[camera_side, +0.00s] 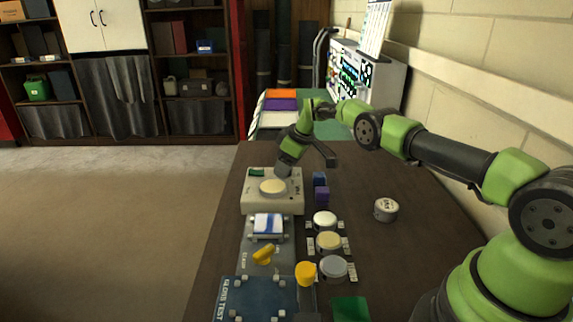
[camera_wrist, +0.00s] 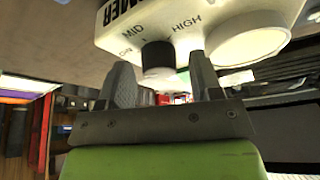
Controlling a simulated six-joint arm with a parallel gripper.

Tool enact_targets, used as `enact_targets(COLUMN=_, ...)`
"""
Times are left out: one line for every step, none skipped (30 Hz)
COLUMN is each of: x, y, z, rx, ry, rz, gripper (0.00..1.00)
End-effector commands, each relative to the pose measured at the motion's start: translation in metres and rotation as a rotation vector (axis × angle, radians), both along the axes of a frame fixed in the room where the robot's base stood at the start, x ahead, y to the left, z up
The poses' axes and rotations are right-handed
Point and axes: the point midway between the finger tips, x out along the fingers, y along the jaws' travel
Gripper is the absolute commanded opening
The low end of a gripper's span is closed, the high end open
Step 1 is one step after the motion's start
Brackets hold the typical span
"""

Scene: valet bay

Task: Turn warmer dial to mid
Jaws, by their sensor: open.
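The warmer (camera_side: 257,203) is a cream box with a round pale plate on top, at the far left end of the table in the side view. In the wrist view, its panel (camera_wrist: 178,42) carries the labels MID and HIGH and a third, hard-to-read label at left. The black dial (camera_wrist: 155,56) sticks out of this panel, near MID; I cannot tell its exact setting. My gripper (camera_wrist: 161,80) is open, one finger on each side of the dial, with gaps showing. In the side view my gripper (camera_side: 284,168) is at the warmer's far side, and the dial is not clearly visible.
A lone tin (camera_side: 386,209) stands right. The table between is clear.

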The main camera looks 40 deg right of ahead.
Motion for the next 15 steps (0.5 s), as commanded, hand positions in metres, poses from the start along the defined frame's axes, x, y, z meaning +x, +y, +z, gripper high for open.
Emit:
enact_targets(x=0.0, y=0.0004, z=-0.001, rx=0.001, ry=0.0, rz=0.0, gripper=0.59)
enact_targets(x=0.0001, y=0.0005, z=-0.0011, rx=0.0, ry=0.0, rz=0.0, gripper=0.59)
enact_targets(x=0.0001, y=0.0005, z=-0.0012, rx=0.0, ry=0.0, rz=0.0, gripper=0.59)
enact_targets(x=0.0002, y=0.0005, z=-0.0011, rx=0.0, ry=0.0, rz=0.0, gripper=0.59)
enact_targets(x=0.0002, y=0.0005, z=-0.0011, rx=0.0, ry=0.0, rz=0.0, gripper=0.59)
enact_targets(x=0.0002, y=0.0005, z=-0.0011, rx=0.0, ry=0.0, rz=0.0, gripper=0.59)
enact_targets(x=0.0002, y=0.0005, z=-0.0011, rx=0.0, ry=0.0, rz=0.0, gripper=0.59)
enact_targets(x=0.0002, y=0.0005, z=-0.0011, rx=0.0, ry=0.0, rz=0.0, gripper=0.59)
enact_targets(x=0.0002, y=0.0005, z=-0.0011, rx=0.0, ry=0.0, rz=0.0, gripper=0.59)
enact_targets(x=0.0002, y=0.0004, z=-0.001, rx=0.0, ry=0.0, rz=0.0, gripper=0.57)
enact_targets(x=0.0002, y=0.0004, z=-0.001, rx=0.0, ry=0.0, rz=0.0, gripper=0.5)
enact_targets(x=0.0002, y=0.0004, z=-0.001, rx=0.0, ry=0.0, rz=0.0, gripper=0.41)
enact_targets(x=0.0002, y=0.0004, z=-0.001, rx=0.0, ry=0.0, rz=0.0, gripper=0.34)
enact_targets(x=0.0001, y=0.0005, z=-0.001, rx=0.0, ry=0.0, rz=0.0, gripper=0.27)
enact_targets(x=0.0002, y=0.0005, z=-0.0009, rx=0.001, ry=0.0, rz=0.0, gripper=0.17)
